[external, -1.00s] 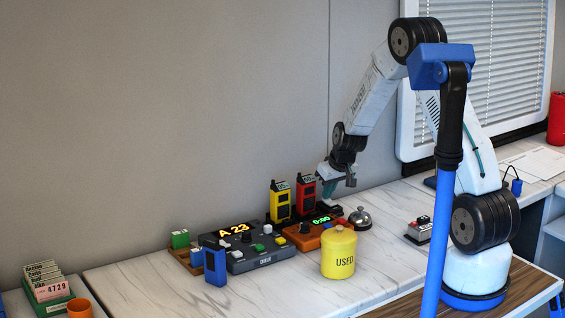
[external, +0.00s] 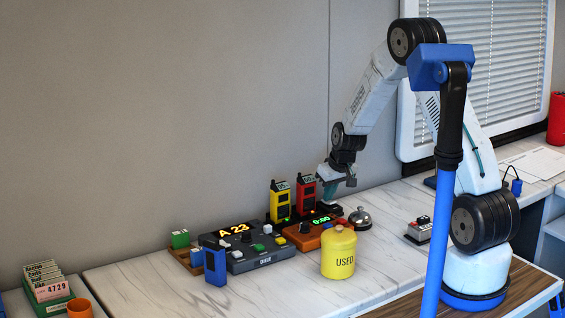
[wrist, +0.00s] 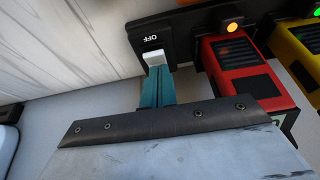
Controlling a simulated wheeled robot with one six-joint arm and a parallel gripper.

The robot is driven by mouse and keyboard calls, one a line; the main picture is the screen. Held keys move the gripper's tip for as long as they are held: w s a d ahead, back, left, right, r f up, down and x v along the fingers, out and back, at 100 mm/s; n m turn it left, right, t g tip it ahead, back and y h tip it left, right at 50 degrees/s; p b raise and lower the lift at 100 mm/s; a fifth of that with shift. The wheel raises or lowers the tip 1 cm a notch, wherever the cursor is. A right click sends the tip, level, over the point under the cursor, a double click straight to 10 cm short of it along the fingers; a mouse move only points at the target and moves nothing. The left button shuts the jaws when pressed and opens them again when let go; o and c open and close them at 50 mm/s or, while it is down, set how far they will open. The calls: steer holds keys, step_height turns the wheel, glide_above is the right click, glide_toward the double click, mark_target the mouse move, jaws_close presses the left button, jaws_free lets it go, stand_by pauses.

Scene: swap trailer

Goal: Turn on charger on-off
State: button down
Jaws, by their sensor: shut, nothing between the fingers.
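The black charger (wrist: 205,22) shows in the wrist view, at the wall end of the counter. Its end panel carries a pale rocker switch (wrist: 154,58) beside the word OFF. Which way the rocker is tipped, I cannot tell for sure. My gripper (wrist: 157,70) is shut and empty; its teal fingertips are right at the switch, and whether they touch it is unclear. In the external view my gripper (external: 326,201) points down beside the red radio (external: 306,192). An orange light (wrist: 232,27) is lit by the red radio, and a green light (wrist: 315,12) by the yellow radio (external: 280,199).
A silver bell (external: 360,218) stands just right of my gripper. An orange timer box (external: 305,239), a dark console (external: 262,257) and a yellow USED canister (external: 338,254) stand in front. The wall is close behind.

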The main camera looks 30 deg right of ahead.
steer(key=shift+s, duration=0.4)
steer(key=shift+r, duration=0.15)
steer(key=v, duration=1.3)
steer(key=shift+s+r, duration=0.3)
steer(key=shift+w+d+r+t, duration=0.1)
steer(key=shift+w+t, duration=0.2)
steer(key=shift+w, duration=0.35)
steer(key=x, duration=1.4)
steer(key=shift+s, duration=0.15)
